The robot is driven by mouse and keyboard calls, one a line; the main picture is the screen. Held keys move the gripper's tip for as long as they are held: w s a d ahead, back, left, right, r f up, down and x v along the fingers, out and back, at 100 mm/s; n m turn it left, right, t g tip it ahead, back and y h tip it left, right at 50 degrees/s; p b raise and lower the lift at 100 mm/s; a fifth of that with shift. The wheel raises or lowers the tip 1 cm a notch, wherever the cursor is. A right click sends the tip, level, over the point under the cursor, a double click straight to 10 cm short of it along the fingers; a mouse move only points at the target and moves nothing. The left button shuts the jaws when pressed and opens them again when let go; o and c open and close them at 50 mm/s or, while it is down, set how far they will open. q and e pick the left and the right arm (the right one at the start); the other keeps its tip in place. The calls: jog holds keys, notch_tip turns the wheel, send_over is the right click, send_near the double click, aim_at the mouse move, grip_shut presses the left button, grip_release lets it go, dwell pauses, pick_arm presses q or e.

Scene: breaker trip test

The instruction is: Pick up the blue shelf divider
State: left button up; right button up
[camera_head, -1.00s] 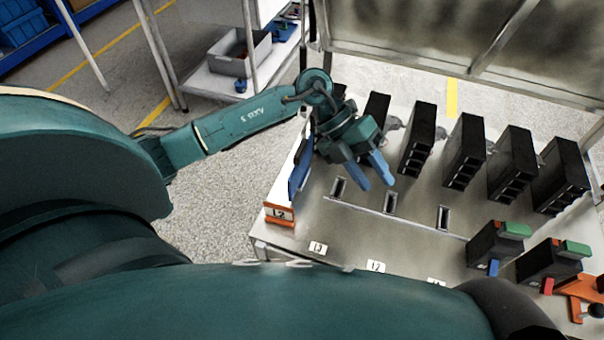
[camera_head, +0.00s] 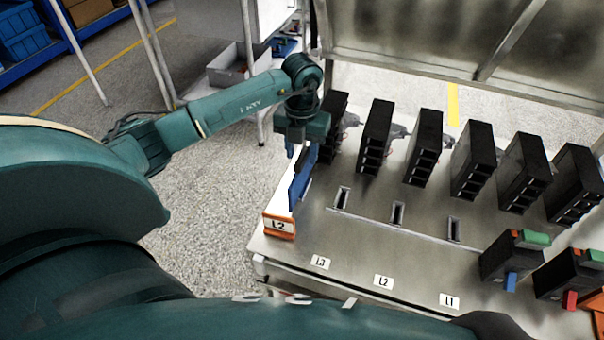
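My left gripper (camera_head: 297,151) is directly above the divider and points down. My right gripper is not in view.
Several black breaker modules (camera_head: 376,137) stand in a row across the metal table (camera_head: 345,240). Two more with green and blue or red parts stand at the right. Narrow slots and labels L3, L2, L1 lie in front. A frame panel rises behind; a grey bin (camera_head: 226,66) stands back left.

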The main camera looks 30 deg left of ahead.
aim_at(302, 174)
pick_arm(q)
notch_tip(302, 174, down, 5)
jog(key=shift+w+f+b, duration=0.1)
jog(key=shift+w+b, duration=0.05)
jog(key=shift+b, duration=0.25)
jog(key=shift+a, duration=0.1)
jog(key=shift+c, duration=0.6)
grip_shut()
